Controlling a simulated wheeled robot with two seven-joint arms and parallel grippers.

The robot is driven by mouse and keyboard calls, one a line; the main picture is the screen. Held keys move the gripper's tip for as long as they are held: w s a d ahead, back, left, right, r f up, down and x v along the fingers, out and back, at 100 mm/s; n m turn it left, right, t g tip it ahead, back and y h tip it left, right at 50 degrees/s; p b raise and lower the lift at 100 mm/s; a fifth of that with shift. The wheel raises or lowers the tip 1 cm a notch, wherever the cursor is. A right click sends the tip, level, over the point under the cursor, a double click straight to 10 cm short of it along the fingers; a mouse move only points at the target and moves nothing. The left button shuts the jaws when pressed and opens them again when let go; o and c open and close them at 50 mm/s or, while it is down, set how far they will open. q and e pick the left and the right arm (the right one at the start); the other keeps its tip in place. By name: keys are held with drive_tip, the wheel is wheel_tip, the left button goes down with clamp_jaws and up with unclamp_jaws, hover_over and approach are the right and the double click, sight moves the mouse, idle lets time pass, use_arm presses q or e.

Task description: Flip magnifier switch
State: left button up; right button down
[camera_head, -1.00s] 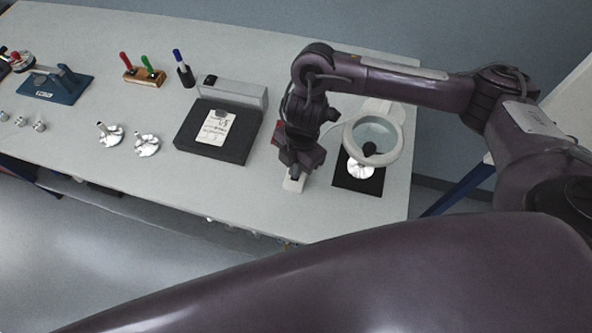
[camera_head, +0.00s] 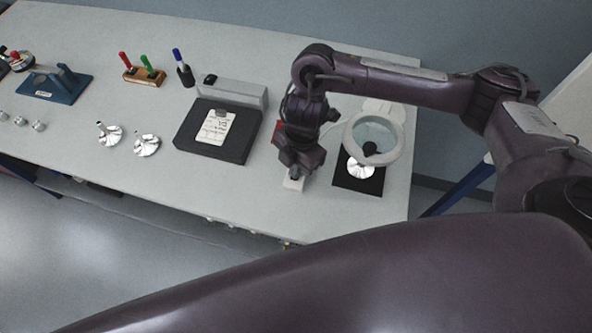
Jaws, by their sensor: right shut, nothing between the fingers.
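The magnifier (camera_head: 349,140) is a pale ring lens on a white arm at the right end of the bench. Under it, a silver flanged part with a dark knob stands on a black mat (camera_head: 345,183). A small white switch box (camera_head: 290,184) with a dark top lies left of the mat. My right gripper (camera_head: 296,174) points down at the box, its fingertips at or just above the top. It is shut with nothing between the fingers. Whether it touches the switch, and the switch's position, are hidden. My left gripper is not in view.
A black device (camera_head: 190,136) with a paper card stands left of my right gripper. Two silver flanged parts (camera_head: 146,145) lie further left. A pen holder (camera_head: 143,76) and a blue fixture (camera_head: 60,86) stand behind. The bench's front edge is close to the switch box.

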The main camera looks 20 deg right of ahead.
drive_tip(key=shift+f+b, duration=0.5)
drive_tip(key=shift+f, duration=0.3)
drive_tip(key=shift+r, duration=0.2)
wheel_tip(320, 180, up, 7)
drive_tip(key=p, duration=0.7)
drive_tip(key=shift+f, duration=0.1)
idle(0.5)
